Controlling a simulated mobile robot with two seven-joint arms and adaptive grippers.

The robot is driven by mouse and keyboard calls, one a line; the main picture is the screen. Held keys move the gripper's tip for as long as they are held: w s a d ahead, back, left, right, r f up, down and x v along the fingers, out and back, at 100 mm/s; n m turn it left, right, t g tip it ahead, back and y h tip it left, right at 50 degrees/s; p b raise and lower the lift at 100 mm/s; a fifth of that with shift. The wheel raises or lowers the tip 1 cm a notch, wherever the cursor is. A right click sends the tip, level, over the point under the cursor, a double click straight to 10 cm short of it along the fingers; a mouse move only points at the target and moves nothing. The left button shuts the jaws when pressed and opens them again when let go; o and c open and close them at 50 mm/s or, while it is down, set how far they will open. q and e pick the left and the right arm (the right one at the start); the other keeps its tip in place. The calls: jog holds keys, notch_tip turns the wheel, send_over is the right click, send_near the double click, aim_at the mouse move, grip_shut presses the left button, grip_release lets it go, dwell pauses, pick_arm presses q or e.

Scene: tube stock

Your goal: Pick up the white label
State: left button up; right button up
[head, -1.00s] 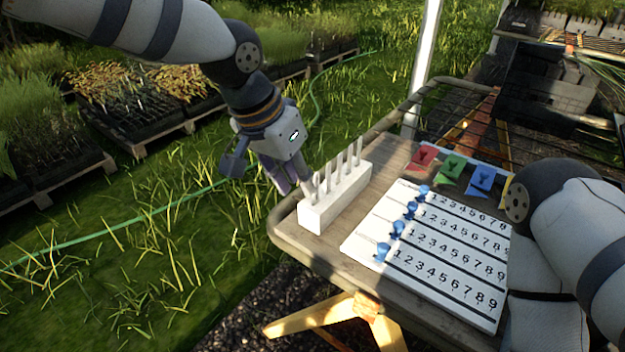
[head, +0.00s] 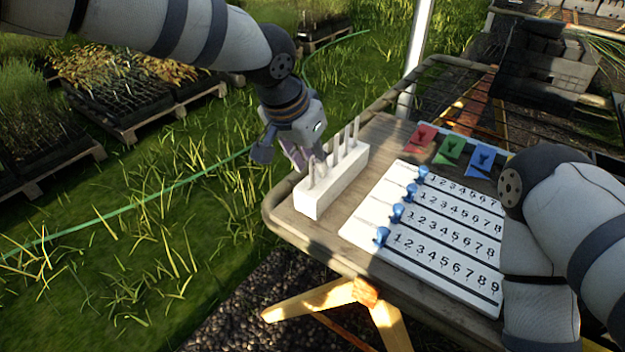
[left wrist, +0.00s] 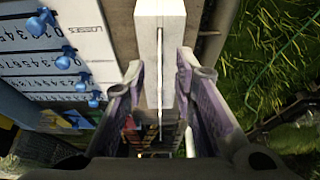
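Several thin white labels stand upright in a row in a white block (head: 322,197) at the left end of the table in the head view. One white label (head: 311,172) stands at the near end of the row. My left gripper (head: 307,160) is at the block's left side, by the labels. In the left wrist view, my left gripper (left wrist: 160,78) is open, its purple-padded fingers on either side of a label seen edge-on (left wrist: 160,95). Neither finger clearly touches it. My right arm shows at the right, but its gripper is out of view.
A white number board (head: 428,240) with blue pegs (head: 397,213) lies right of the block. Red (head: 420,137), green (head: 450,150) and blue (head: 482,158) cards lie behind it. Grass is left of the table (head: 300,238).

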pick_arm(q)
jog(key=shift+r, duration=0.1)
grip_shut()
